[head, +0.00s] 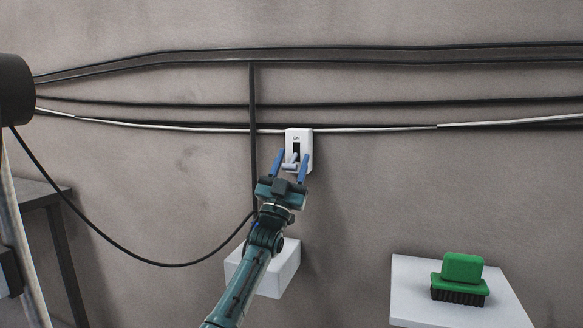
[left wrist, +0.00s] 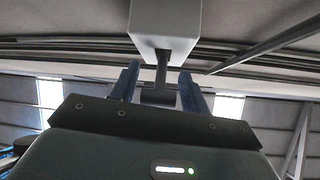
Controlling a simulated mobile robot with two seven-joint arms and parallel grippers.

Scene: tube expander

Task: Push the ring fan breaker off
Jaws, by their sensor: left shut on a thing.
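The ring fan breaker (head: 305,140) is a small white box on the wall, marked "ON" near its top, with a dark slot below the mark. Its grey lever (head: 288,166) sits low, below the dark part of the slot. My left gripper (head: 291,157) reaches up from below, its blue fingers on either side of the lever and shut on it. The left wrist view shows the breaker's pale box (left wrist: 165,28) above and the dark lever (left wrist: 161,75) between the fingers. The exact finger contact is hard to see. My right gripper is not in view.
Black cables (head: 400,103) and a white cable (head: 370,129) run along the wall at the breaker. A white box (head: 285,272) is below, behind my left arm. A green brush (head: 460,277) rests on a white surface (head: 415,290) at lower right. A dark table (head: 42,195) stands left.

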